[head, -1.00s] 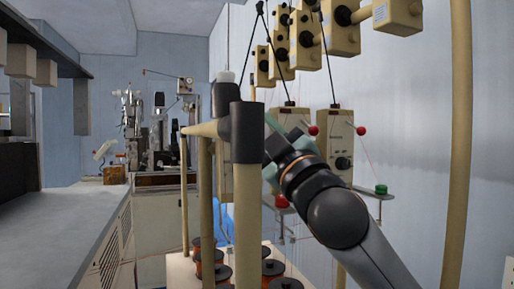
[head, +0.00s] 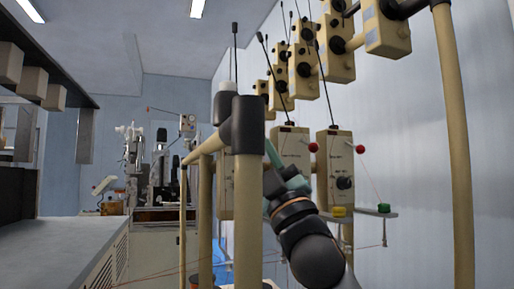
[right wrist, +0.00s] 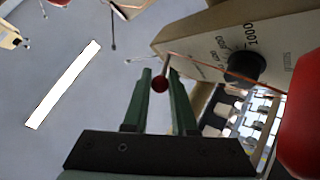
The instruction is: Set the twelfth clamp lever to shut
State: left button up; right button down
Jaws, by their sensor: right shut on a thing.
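My right gripper (head: 270,150) is in the head view beside the cream tension boxes, partly hidden behind a dark-collared post. In the right wrist view its two green fingers (right wrist: 162,78) are shut on a small red ball knob (right wrist: 159,84) beside a cream box (right wrist: 220,45) with a dial. The knob seems to be a lever's end; the rest of that lever is hard to make out. In the head view, red balls (head: 313,147) show on the sides of the lower cream boxes (head: 335,163). My left gripper is not in view.
The cream post (head: 248,200) and its crossbar stand close in front of my right arm. Several upper cream boxes (head: 385,28) hang on a rail. Thin rods rise above them. Yellow and green knobs (head: 384,208) sit on a small shelf. A grey bench (head: 70,240) is at left.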

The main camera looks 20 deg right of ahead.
jog(key=c, duration=0.7)
grip_release()
jog(key=shift+s+d+f, duration=0.1)
jog(key=shift+s+f, duration=0.15)
jog(key=shift+f, duration=0.2)
jog(key=b+v, duration=0.2)
jog(key=v, duration=0.9)
jog(key=shift+s+f, duration=0.15)
jog(key=shift+s, duration=0.05)
